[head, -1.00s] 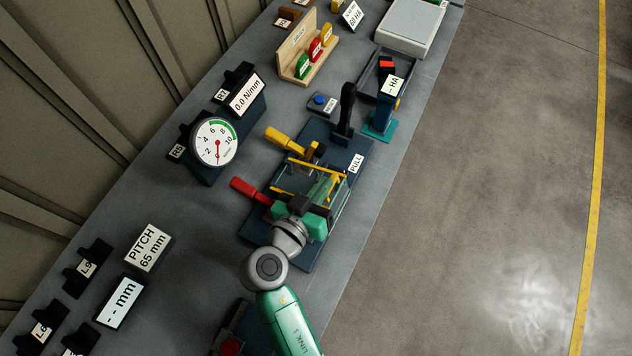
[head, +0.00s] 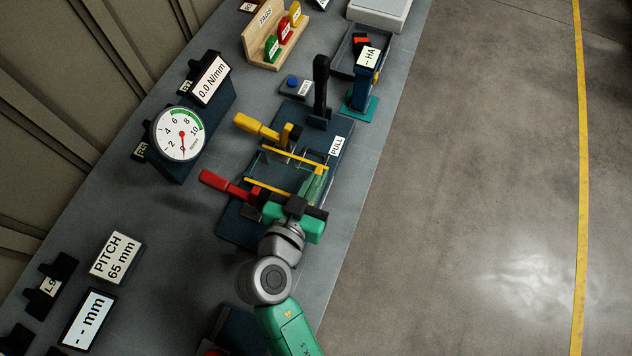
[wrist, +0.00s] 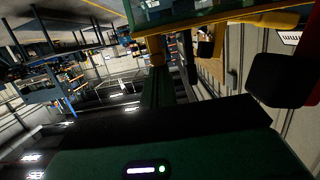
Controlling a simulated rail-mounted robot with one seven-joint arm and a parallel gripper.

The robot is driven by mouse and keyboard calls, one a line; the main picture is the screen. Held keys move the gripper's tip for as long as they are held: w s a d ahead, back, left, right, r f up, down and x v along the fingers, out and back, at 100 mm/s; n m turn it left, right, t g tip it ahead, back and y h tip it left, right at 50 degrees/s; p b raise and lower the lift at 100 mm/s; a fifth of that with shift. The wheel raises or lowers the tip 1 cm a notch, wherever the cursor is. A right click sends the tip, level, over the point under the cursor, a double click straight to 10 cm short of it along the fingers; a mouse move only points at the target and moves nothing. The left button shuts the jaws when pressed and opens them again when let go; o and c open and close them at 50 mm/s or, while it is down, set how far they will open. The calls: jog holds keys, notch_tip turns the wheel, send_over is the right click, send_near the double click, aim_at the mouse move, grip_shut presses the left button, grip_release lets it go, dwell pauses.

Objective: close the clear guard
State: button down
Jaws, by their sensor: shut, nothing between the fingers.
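The clear guard (head: 282,172), with yellow edge strips, is over the press on the dark base plate (head: 235,232), in the middle of the head view. Its exact tilt is hard to tell. My gripper (head: 312,192) is shut and empty at the guard's near right side. Whether it touches the guard cannot be told. In the wrist view a yellow-edged clear part (wrist: 225,22) crosses the top, close above my gripper, whose green housing fills the bottom. A red handle (head: 225,184) and a yellow handle (head: 256,126) stick out to the left of the guard.
A black upright lever (head: 320,85) stands behind the guard by the PULL label (head: 337,145). A round gauge (head: 180,133) stands to the left. A blue-button box (head: 295,86) and a blue stand (head: 363,85) are farther back. Open floor lies right of the bench.

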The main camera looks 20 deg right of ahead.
notch_tip(320, 180, up, 4)
jog(key=p, duration=0.3)
jog(key=shift+r, duration=0.25)
jog(key=v, duration=1)
jog(key=shift+f, duration=0.2)
jog(key=w+a+r+n+t+y, duration=0.1)
jog(key=w+r+n+t+y, duration=0.25)
jog(key=r, duration=0.85)
jog(key=w+a+r+t+y, duration=0.15)
jog(key=w+r+t, duration=0.35)
jog(key=r, duration=0.8)
jog(key=s+a+r+n+t+y, duration=0.1)
jog(key=s+r+n+t+y, duration=0.2)
jog(key=r, duration=0.7)
jog(key=s+a+r+n+t+y, duration=0.1)
jog(key=s+r+n+t+y, duration=0.2)
jog(key=r, duration=0.8)
notch_tip(320, 180, up, 24)
jog(key=p, duration=2.5)
jog(key=shift+w+m, duration=0.2)
jog(key=shift+m, duration=0.15)
